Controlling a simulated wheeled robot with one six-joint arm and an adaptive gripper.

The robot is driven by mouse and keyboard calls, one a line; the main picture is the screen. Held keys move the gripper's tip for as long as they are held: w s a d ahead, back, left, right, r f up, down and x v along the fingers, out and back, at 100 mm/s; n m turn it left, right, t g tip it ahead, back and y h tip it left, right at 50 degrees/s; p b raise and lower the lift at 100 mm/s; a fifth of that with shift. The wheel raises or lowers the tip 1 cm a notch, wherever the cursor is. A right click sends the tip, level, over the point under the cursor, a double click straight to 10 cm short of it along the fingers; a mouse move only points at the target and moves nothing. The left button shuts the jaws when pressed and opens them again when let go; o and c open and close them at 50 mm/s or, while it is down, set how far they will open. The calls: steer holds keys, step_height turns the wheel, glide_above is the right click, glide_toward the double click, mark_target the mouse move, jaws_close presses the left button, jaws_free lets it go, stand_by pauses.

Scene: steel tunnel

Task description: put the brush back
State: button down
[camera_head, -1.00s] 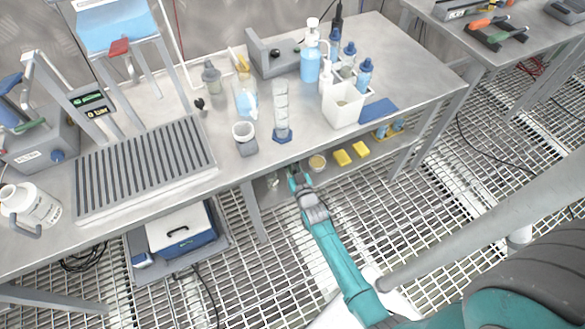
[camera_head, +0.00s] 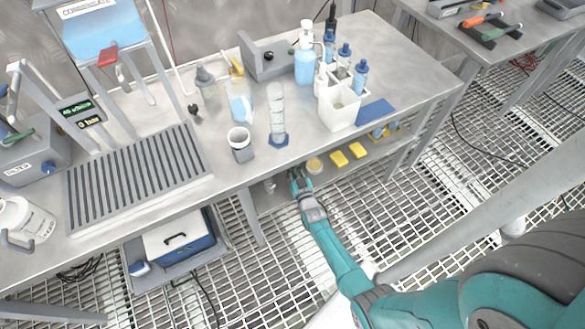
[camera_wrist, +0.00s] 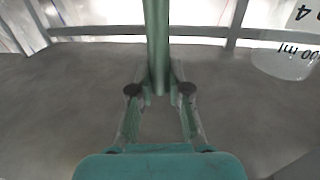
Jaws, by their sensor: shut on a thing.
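My gripper (camera_head: 298,186) is low at the front of the steel bench, by the lower shelf, below the bench top's front edge. In the wrist view my gripper (camera_wrist: 160,90) has its two fingertips on either side of an upright green shaft, which I take to be the handle of the brush (camera_wrist: 157,40). The shaft runs up out of the picture. The brush's bristles are not in sight. In the head view I cannot make out the brush at the gripper.
The lower shelf (camera_wrist: 60,95) looks mostly bare around my gripper. A clear beaker (camera_wrist: 285,60) stands at the right in the wrist view.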

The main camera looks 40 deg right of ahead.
steer(key=shift+f, duration=0.6)
steer(key=shift+f, duration=0.1)
steer(key=c, duration=1.1)
jaws_free()
steer(key=shift+c, duration=0.2)
